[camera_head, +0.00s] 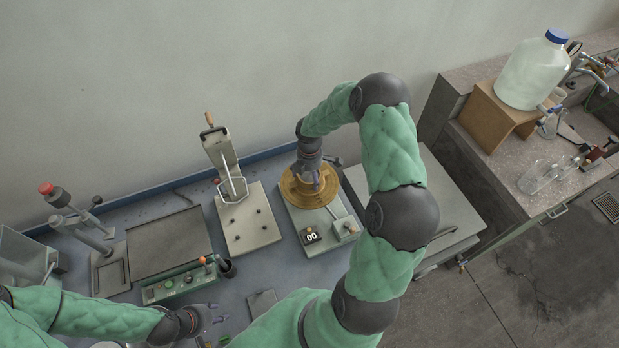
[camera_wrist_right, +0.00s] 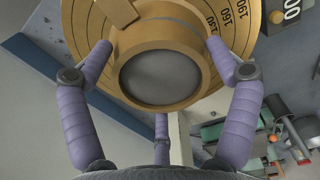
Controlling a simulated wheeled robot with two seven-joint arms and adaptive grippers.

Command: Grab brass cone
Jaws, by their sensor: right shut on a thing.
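The brass cone (camera_wrist_right: 160,37) shows in the right wrist view as a round brass piece with a grey flat face towards the camera. It stands over a brass dial (camera_wrist_right: 243,28) marked with numbers. My right gripper (camera_wrist_right: 160,76) has its purple fingers closed around the cone's sides. In the head view my right gripper (camera_head: 309,182) reaches down over the brass dial plate (camera_head: 290,190), and its hand mostly hides the cone. I cannot tell whether the cone touches the dial. My left gripper (camera_head: 216,324) is at the bottom with its fingers spread and empty.
The dial sits on a grey device (camera_head: 318,238) with a "00" display. A plate with a lever press (camera_head: 248,215) stands to its left. A control box (camera_head: 180,284) and dark plate (camera_head: 170,242) lie further left. A grey block (camera_head: 410,195) is at right.

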